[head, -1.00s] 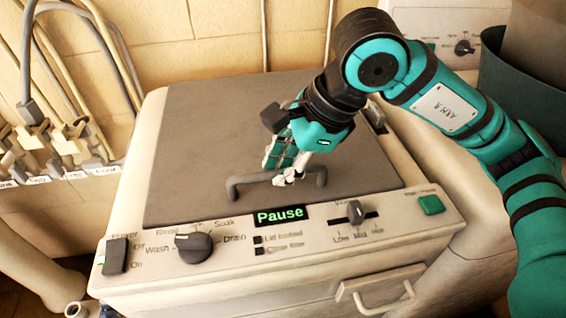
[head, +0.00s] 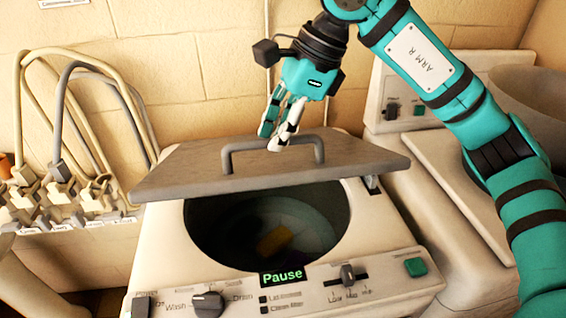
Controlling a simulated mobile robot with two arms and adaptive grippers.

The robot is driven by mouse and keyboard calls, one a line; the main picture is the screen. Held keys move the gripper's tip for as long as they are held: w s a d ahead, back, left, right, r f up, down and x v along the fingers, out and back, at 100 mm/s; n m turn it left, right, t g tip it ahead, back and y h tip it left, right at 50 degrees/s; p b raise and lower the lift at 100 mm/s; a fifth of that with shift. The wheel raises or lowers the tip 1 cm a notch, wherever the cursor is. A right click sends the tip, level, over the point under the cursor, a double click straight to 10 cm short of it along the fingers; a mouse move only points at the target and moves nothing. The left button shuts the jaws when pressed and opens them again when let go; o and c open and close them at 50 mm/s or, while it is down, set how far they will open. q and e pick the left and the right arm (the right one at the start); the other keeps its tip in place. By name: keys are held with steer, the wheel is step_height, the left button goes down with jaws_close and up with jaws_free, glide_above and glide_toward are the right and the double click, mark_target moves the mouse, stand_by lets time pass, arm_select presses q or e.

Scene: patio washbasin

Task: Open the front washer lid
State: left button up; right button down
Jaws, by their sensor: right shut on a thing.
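The front washer (head: 385,240) stands in the middle, with a "Pause" display on its panel. Its flat grey-brown lid (head: 200,171) is tilted up at the front edge, and the round dark tub (head: 215,230) shows below it. A yellowish thing (head: 273,241) lies inside the tub. My left gripper is not in view.
A second washer (head: 385,95) stands behind at the right, with a grey bin (head: 535,105) beside it. Hoses and taps (head: 75,195) line the wall at the left. The brick wall (head: 200,60) is close behind the lid.

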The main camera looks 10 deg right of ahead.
steer(key=w+r+p, duration=0.3)
steer(key=w+r, duration=0.1)
steer(key=r, duration=0.1)
steer(key=shift+w+r, duration=0.2)
steer(key=shift+w, duration=0.2)
